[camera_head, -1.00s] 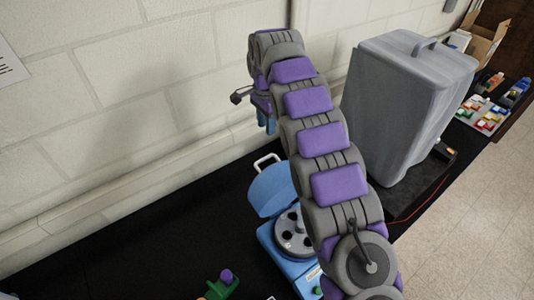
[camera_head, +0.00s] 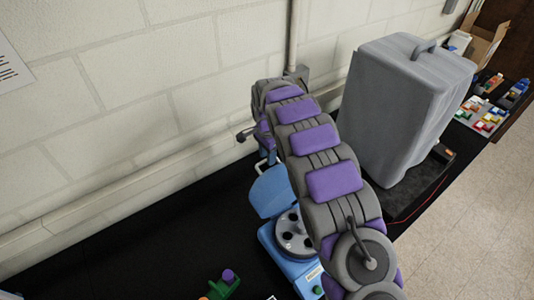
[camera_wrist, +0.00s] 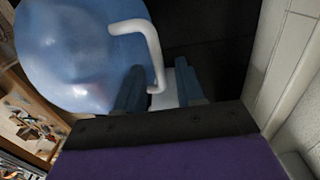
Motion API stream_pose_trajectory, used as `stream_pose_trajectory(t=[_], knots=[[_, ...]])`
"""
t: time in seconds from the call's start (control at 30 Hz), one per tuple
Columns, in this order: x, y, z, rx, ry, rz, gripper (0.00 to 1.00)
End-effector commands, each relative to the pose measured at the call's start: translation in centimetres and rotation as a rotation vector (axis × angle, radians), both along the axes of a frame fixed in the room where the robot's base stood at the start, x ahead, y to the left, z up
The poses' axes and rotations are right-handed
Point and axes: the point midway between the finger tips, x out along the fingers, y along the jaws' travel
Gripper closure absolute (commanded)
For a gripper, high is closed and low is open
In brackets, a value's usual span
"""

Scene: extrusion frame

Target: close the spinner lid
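The spinner (camera_head: 277,247) is a blue machine with a grey round rotor (camera_head: 293,236) showing dark holes. Its blue lid (camera_head: 270,190) stands open, raised at the back; the lid fills the upper left of the wrist view (camera_wrist: 75,50). A white loop handle (camera_wrist: 150,42) sticks out from the lid. My gripper (camera_wrist: 160,82) is open, its two blue-grey fingers apart, with the handle's lower end appearing between them. I cannot tell whether they touch it. In the head view my gripper (camera_head: 268,152) is just above the lid, partly hidden by my arm.
A large grey case (camera_head: 405,105) stands right of the spinner. The pale block wall (camera_head: 150,100) is close behind. A green and purple item (camera_head: 225,283) lies on the black table in front. The black table (camera_head: 130,245) left of the spinner is mostly clear.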

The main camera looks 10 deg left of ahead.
Motion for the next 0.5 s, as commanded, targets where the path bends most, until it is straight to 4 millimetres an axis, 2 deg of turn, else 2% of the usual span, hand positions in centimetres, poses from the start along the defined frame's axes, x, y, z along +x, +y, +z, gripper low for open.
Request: stream_pose_trajectory(t=[0.27, 0.5], knots=[[0.01, 0.03, -0.11, 0.000, 0.000, 0.000, 0.63], [0.02, 0.05, -0.10, 0.000, 0.000, 0.000, 0.86]])
